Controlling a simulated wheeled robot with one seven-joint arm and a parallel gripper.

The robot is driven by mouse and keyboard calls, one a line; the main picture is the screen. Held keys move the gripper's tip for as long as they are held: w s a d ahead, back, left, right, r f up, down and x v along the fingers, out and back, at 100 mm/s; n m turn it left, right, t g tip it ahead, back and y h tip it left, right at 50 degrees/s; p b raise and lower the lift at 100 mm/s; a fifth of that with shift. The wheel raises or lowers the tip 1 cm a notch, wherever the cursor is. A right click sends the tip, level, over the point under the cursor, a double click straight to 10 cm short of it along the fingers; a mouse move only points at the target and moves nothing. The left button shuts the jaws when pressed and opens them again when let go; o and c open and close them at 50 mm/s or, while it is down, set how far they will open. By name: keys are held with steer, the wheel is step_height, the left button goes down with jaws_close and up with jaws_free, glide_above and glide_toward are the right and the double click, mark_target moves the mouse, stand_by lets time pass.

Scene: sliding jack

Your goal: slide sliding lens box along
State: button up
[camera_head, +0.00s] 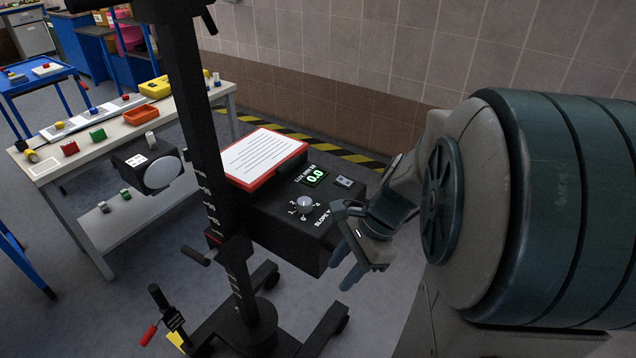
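The lens box (131,156) is a small black box with a white label on top and a pale round lens (162,173) on its front. It stands out to the left of the black upright column (196,120), at upper-middle height; how it joins the column is hard to see. My gripper (344,272) is right of the column, below and beside the black control box, well apart from the lens box. Its two bluish fingertips point down and left with a gap between them, and nothing shows between them.
The control box (285,220) carries a red-edged sheet (265,157), a green display reading 0.0 and a knob (304,202). The column stands between my gripper and the lens box. A crank handle (196,256) juts left. A workbench (60,172) with small parts stands behind.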

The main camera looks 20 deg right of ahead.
steer(key=w+d+f+m+t+y+b, duration=0.25)
steer(key=d+f+m+t, duration=0.3)
steer(key=d+m, duration=0.7)
steer(key=w+d+f+m+t+y+b, duration=0.2)
steer(key=w+d+f+m+t, duration=0.35)
steer(key=m, duration=1.15)
steer(key=shift+t, duration=0.6)
steer(key=x, duration=0.3)
steer(key=r+b+x, duration=0.1)
steer(key=x, duration=0.6)
steer(key=shift+w+a+r+b, duration=0.15)
steer(key=shift+w+a+b, duration=0.15)
steer(key=shift+w, duration=0.15)
jaws_close()
